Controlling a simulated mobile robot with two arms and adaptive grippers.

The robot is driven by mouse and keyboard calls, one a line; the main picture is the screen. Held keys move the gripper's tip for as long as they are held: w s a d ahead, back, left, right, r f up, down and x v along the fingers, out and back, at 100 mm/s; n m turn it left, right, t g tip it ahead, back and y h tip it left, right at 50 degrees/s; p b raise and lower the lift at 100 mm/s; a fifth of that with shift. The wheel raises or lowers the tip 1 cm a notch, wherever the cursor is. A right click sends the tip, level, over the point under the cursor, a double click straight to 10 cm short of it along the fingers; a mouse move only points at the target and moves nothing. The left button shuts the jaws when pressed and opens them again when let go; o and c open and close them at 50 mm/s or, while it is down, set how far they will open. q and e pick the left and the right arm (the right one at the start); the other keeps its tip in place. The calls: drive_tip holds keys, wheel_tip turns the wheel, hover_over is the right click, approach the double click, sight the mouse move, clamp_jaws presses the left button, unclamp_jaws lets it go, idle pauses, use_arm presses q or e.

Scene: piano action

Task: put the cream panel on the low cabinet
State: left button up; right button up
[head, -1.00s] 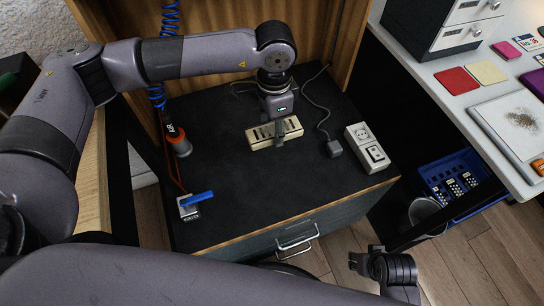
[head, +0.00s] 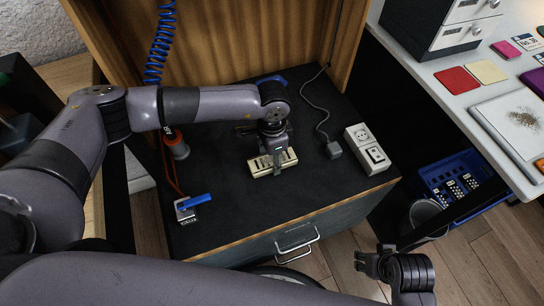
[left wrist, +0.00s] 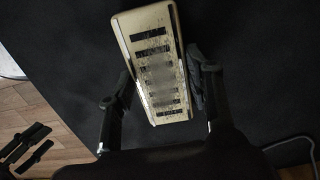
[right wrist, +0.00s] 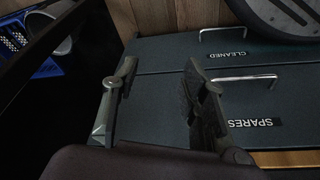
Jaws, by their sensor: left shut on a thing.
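The cream panel (head: 259,168), a slotted plate, is over the dark top of the low cabinet (head: 235,215). My left gripper (head: 277,162) comes down from above and is shut on the panel across its narrow width. In the left wrist view the panel (left wrist: 152,50) lies between the two fingers, with dark slots and speckled marks. I cannot tell whether it touches the cabinet top. My right gripper (head: 368,262) is open and empty in front of the cabinet, near its drawers (right wrist: 165,75).
A double socket block (head: 368,149) and a grey plug (head: 333,150) are right of the panel. A blue-handled tool (head: 194,203) and an orange-and-grey tool (head: 177,147) are left. A wooden panel (head: 215,40) stands behind. The front cabinet top is clear.

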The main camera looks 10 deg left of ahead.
sight(272, 160)
drive_tip(key=shift+r, duration=0.4)
use_arm(q)
drive_tip(key=o, duration=1.3)
drive_tip(key=shift+c, duration=0.2)
use_arm(e)
drive_tip(key=shift+r, duration=0.1)
use_arm(q)
drive_tip(key=shift+r, duration=0.1)
wheel_tip(272, 160, up, 12)
drive_tip(key=p, duration=0.1)
use_arm(e)
wheel_tip(272, 160, down, 5)
drive_tip(key=shift+f, duration=0.2)
